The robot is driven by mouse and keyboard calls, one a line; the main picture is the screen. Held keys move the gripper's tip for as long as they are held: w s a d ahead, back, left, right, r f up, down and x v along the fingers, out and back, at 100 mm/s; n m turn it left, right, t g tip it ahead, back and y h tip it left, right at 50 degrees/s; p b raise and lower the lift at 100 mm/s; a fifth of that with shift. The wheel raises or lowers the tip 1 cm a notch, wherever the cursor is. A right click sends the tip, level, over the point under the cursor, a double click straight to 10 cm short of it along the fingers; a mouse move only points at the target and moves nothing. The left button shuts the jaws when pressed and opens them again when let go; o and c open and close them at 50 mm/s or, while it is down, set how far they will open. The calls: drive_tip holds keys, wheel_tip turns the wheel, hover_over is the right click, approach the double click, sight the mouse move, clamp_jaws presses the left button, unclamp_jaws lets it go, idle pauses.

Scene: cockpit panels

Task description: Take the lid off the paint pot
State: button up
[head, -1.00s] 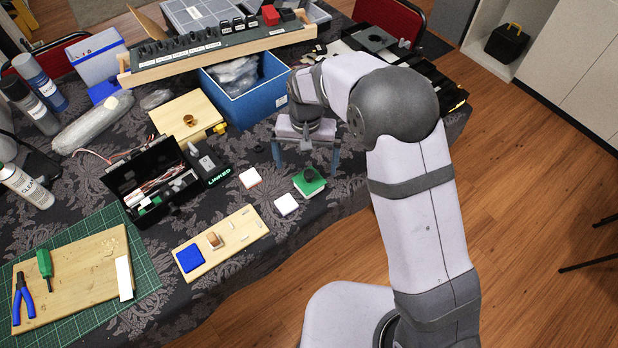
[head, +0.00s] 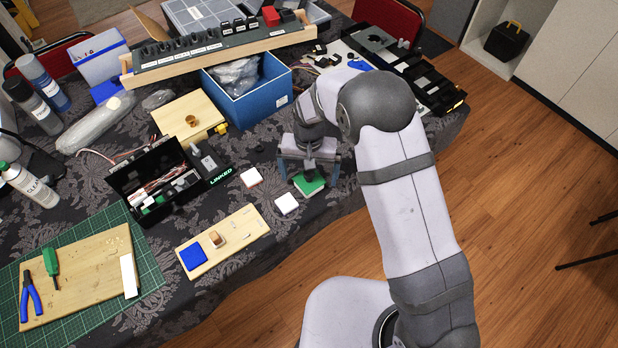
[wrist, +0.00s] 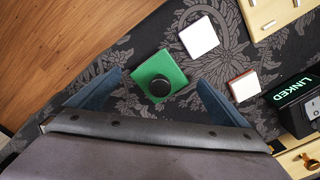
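The paint pot appears to be the small square block with a green top (head: 309,188) near the table's front edge. In the wrist view, its green square lid (wrist: 150,65) has a round black knob (wrist: 159,86) on top. My gripper (head: 309,172) is open above it, with blue-grey fingers spread wide. In the wrist view, the fingers (wrist: 160,84) stand on either side of the knob, apart from it. The gripper partly hides the knob in the head view. Nothing is held.
A white square tile (head: 287,204) and a red-edged white one (head: 251,177) lie to the left. A wooden board with a blue square (head: 193,256) lies further left. A black toolbox (head: 150,180) and a blue bin (head: 250,95) stand beyond. The table edge is close.

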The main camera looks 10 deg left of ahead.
sight(309, 173)
drive_tip(key=c, duration=0.9)
drive_tip(key=shift+r, duration=0.15)
drive_tip(key=shift+c, duration=0.2)
wheel_tip(309, 173, up, 10)
drive_tip(key=shift+f+b, duration=0.15)
drive_tip(key=shift+b, duration=1)
drive_tip(key=w+a+f+b, duration=0.2)
drive_tip(key=w+a+b, duration=0.1)
drive_tip(key=w+a, duration=0.4)
drive_tip(key=shift+w+a, duration=0.3)
drive_tip(key=shift+w, duration=0.25)
